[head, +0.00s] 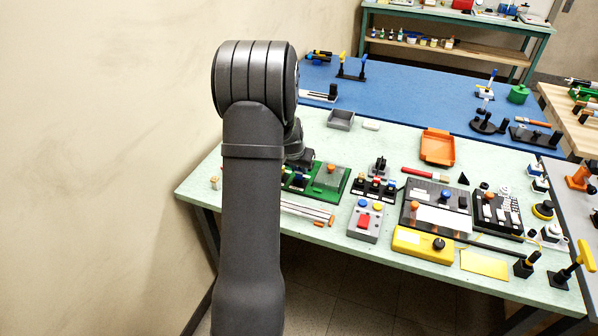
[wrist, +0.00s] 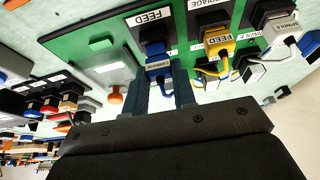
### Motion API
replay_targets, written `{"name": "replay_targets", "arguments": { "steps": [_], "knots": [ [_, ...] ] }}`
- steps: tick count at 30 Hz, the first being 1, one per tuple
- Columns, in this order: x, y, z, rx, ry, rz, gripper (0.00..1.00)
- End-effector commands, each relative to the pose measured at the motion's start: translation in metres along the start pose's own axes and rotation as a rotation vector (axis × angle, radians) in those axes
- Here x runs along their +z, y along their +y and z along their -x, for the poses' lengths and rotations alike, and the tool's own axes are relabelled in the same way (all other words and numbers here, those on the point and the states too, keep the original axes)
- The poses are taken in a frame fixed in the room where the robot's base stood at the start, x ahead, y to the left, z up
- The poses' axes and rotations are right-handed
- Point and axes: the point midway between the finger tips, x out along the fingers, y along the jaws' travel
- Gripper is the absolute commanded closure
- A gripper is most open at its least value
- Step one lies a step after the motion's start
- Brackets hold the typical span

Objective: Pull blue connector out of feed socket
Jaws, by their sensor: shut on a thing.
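In the wrist view, my gripper (wrist: 161,77) is shut on the blue connector (wrist: 157,63), one finger on each side of it. The connector is at the mouth of the black feed socket (wrist: 152,34), under the FEED label. I cannot tell how deep it sits. A yellow connector (wrist: 218,43) is at the socket to the right, and a white connector (wrist: 283,27) is at the spindle socket farther right. The sockets are on a green board (wrist: 185,35). In the head view, my arm hides most of the gripper and part of the green board (head: 344,187).
In the wrist view, a grey block (wrist: 103,65) and an orange knob (wrist: 115,96) are left of the gripper. In the head view, a grey control box (head: 362,222), an orange tray (head: 437,147) and a black panel stand to the right on the pale green table.

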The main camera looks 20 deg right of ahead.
Motion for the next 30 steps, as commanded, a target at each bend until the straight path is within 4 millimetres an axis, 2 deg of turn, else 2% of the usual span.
{"name": "replay_targets", "arguments": {
  "steps": [4,12,18,24,30],
  "knots": [
    [-0.012,0.000,0.027,-0.001,0.005,0.000,0.97],
    [-0.009,0.063,0.066,0.002,0.003,-0.005,0.97],
    [-0.008,0.096,0.089,0.001,0.002,-0.003,0.97],
    [-0.008,0.111,0.101,0.001,0.001,-0.001,0.97],
    [-0.013,0.113,0.115,0.000,0.001,0.001,0.97]
  ]
}}
